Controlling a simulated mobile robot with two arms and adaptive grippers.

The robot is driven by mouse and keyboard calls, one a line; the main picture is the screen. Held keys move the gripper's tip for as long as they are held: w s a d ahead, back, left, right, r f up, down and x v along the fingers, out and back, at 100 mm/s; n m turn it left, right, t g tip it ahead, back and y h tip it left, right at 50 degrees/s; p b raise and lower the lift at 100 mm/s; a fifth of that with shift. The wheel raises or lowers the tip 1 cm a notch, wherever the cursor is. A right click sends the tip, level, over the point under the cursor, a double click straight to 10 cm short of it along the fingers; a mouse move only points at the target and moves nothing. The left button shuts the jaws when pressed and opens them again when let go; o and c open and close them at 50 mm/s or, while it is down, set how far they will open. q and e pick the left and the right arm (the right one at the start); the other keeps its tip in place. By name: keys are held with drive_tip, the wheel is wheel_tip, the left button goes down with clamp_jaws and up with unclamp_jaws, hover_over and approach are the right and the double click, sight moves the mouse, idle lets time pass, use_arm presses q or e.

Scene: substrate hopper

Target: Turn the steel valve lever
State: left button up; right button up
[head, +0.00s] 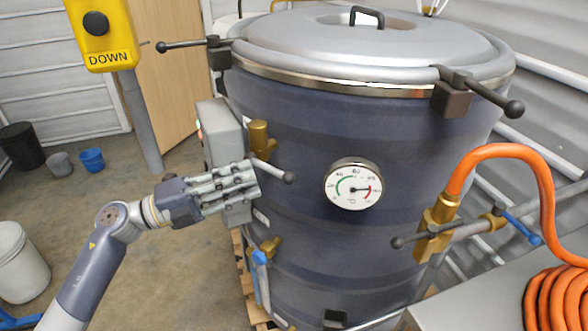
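A steel lever (273,171) with a rounded grey end sticks out from a brass valve (260,138) on the left front of the large dark drum. A second steel lever with a dark knob (410,240) is at the brass fitting (436,230) on the right. My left gripper (256,181) reaches in from the left, with its fingertips close beside and just below the first lever. I cannot tell whether they touch it. The fingers lie near each other in this view, and their opening is unclear. My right gripper is out of view.
The drum (300,230) has a domed lid (365,45), clamp handles and a dial gauge (353,185). A grey box (222,150) sits behind my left fingers. An orange hose (510,150) is at the right. A yellow DOWN button box (101,35) stands at upper left.

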use_arm(q)
drive_tip(key=p+x, duration=0.3)
drive_tip(key=x, duration=0.8)
drive_tip(key=shift+s+r, duration=0.1)
drive_tip(key=shift+s, duration=0.05)
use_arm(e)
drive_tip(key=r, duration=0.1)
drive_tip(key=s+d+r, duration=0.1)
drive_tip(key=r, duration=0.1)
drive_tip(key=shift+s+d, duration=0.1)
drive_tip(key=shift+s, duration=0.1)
use_arm(q)
clamp_jaws()
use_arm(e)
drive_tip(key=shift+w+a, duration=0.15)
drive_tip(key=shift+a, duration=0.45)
